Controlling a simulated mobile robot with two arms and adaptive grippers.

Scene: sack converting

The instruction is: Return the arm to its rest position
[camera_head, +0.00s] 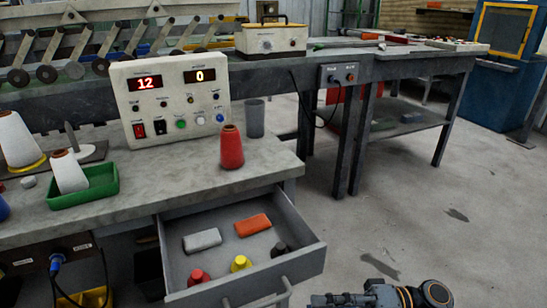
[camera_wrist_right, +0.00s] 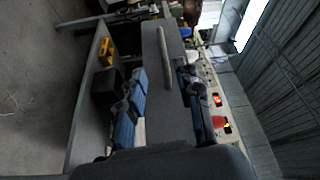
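My right arm (camera_head: 400,296) shows at the bottom right of the head view, over the floor and to the right of the open drawer (camera_head: 308,264). In the right wrist view my right gripper (camera_wrist_right: 163,78) has its two blue-padded fingers spread wide apart. The grey drawer front with its bar handle (camera_wrist_right: 165,58) shows between and beyond them. I see nothing held, and I cannot tell the distance to the handle. My left arm and gripper are not in view.
The drawer sticks out from the workbench (camera_head: 130,190), holding a grey block, an orange block (camera_head: 252,224) and small spools. A red cone (camera_head: 232,148), a grey cup (camera_head: 254,118) and a control box (camera_head: 170,95) stand on the bench. Floor to the right is clear.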

